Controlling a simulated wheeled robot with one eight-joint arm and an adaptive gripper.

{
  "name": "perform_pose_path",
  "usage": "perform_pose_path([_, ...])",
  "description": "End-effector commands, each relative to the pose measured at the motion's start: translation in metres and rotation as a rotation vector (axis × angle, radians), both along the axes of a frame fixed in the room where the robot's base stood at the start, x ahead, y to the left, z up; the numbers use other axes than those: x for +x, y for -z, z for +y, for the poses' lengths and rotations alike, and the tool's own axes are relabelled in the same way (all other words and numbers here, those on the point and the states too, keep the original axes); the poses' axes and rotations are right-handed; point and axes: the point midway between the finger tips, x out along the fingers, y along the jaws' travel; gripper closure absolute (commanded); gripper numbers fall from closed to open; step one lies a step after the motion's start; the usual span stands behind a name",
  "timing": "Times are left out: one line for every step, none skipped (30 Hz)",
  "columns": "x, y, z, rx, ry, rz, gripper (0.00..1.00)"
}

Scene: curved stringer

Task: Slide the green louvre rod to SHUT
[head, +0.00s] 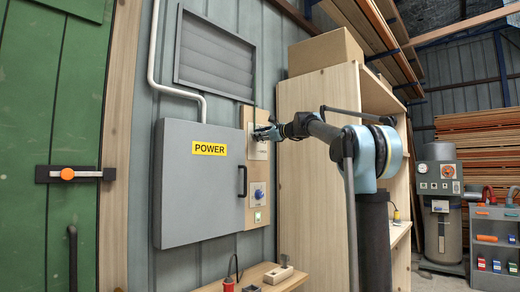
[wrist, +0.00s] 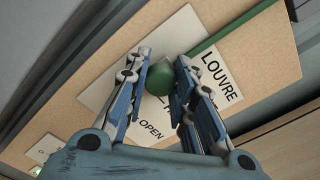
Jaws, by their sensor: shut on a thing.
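In the wrist view, the round green knob (wrist: 159,79) of the louvre rod sits between the two fingers of my gripper (wrist: 161,66), which is shut on it. A green rod (wrist: 222,36) runs off toward the upper right. Behind the knob are a white plate (wrist: 104,97) with OPEN lettering and a LOUVRE label (wrist: 218,75). Lettering between the fingers is partly covered, and I cannot read a SHUT mark. In the head view, my gripper (head: 266,133) is at the upper part of the wooden panel (head: 248,212); the knob is hidden there. The slatted louvre (head: 215,57) is above.
A grey POWER cabinet (head: 198,205) with a black handle (head: 242,181) stands left of the panel. A blue knob (head: 259,194) is below my gripper. A tall wooden shelf unit (head: 316,150) stands close on the right. A wooden bench (head: 262,272) is below.

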Motion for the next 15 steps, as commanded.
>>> perform_pose_path([0.0,-0.008,0.0,0.0,-0.001,0.0,1.0])
perform_pose_path([0.0,-0.011,0.0,0.0,-0.001,0.0,1.0])
perform_pose_path([0.0,-0.015,0.001,0.0,-0.001,0.0,1.0])
perform_pose_path([0.0,-0.018,0.001,0.0,-0.001,0.0,1.0])
perform_pose_path([0.0,-0.02,0.001,0.0,-0.001,0.0,1.0])
perform_pose_path([0.0,-0.022,0.001,0.0,-0.001,0.0,1.0])
perform_pose_path([0.0,-0.023,0.001,0.0,-0.001,0.0,1.0])
perform_pose_path([0.0,-0.024,0.001,0.0,0.0,0.0,1.0])
perform_pose_path([0.0,-0.024,0.001,0.001,-0.001,0.0,1.0])
perform_pose_path([0.0,-0.025,0.0,0.001,-0.001,0.0,1.0])
perform_pose_path([0.0,-0.025,0.0,0.001,-0.001,0.0,1.0])
perform_pose_path([0.0,-0.025,0.0,0.002,0.0,0.001,1.0])
perform_pose_path([0.0,-0.025,0.0,0.002,0.0,0.001,1.0])
perform_pose_path([0.0,-0.025,0.0,0.002,0.0,0.001,1.0])
perform_pose_path([0.0,-0.025,0.0,0.004,0.0,0.001,1.0])
